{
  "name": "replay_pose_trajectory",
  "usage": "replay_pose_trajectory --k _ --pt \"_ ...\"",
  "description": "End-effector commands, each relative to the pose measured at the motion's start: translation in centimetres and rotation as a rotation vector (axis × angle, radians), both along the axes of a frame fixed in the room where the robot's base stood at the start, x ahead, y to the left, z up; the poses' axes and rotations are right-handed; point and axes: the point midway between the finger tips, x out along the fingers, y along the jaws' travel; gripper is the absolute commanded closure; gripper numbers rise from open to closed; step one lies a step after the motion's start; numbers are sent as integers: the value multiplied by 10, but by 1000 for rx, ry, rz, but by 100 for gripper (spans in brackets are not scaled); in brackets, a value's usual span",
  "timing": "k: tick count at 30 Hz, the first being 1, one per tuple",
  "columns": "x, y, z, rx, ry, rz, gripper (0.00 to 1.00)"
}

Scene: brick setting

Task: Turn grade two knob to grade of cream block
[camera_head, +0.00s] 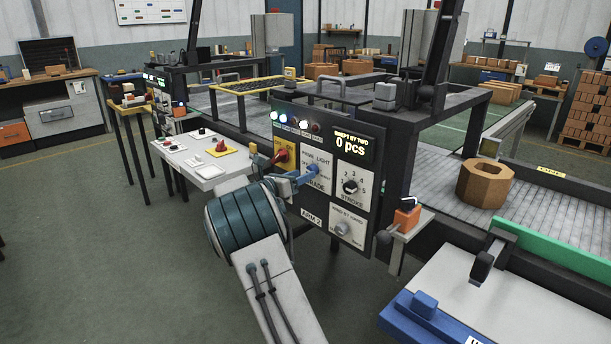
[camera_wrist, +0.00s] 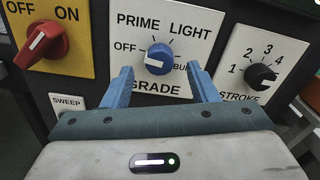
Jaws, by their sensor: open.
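The blue grade knob (camera_wrist: 158,58) sits on a white plate (camera_wrist: 128,36) marked OFF, PRIME, LIGHT and a partly hidden word starting "BU". Its white mark shows on the lower left of its face; I cannot tell its exact setting. My gripper (camera_wrist: 159,70) is open, with one blue finger on each side of the knob, apparently not pressed on it. In the head view the knob (camera_head: 313,170) is on the dark panel labelled ARM 2, with my gripper (camera_head: 289,172) right before it. I cannot make out a cream block for certain.
A red ON/OFF knob (camera_wrist: 40,44) is left of the grade knob and a black stroke knob (camera_wrist: 262,76) is right. A lower knob (camera_head: 343,228) sits on the panel. A brown hollow block (camera_head: 484,183) stands on the conveyor. A white side table (camera_head: 205,175) is left.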

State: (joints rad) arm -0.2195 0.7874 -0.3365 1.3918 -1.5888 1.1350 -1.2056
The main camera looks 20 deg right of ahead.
Motion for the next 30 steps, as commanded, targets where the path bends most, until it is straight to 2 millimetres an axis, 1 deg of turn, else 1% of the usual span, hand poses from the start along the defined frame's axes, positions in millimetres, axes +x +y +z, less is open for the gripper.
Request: replay_pose_trajectory --k 1,6,10,17,18,20,21,22,30 --pt "3 -8 0 0 -1 -1 47" --pt "9 -23 0 1 -2 0 47" --pt "10 -27 0 1 -1 2 47" --pt "10 -27 0 1 -1 1 47" --pt "10 -27 0 1 -1 1 58" --pt "10 -27 0 1 -1 1 74" --pt "10 -27 0 1 -1 1 86" --pt "10 -27 0 1 -1 1 91" --pt "10 -27 0 5 -15 0 91"
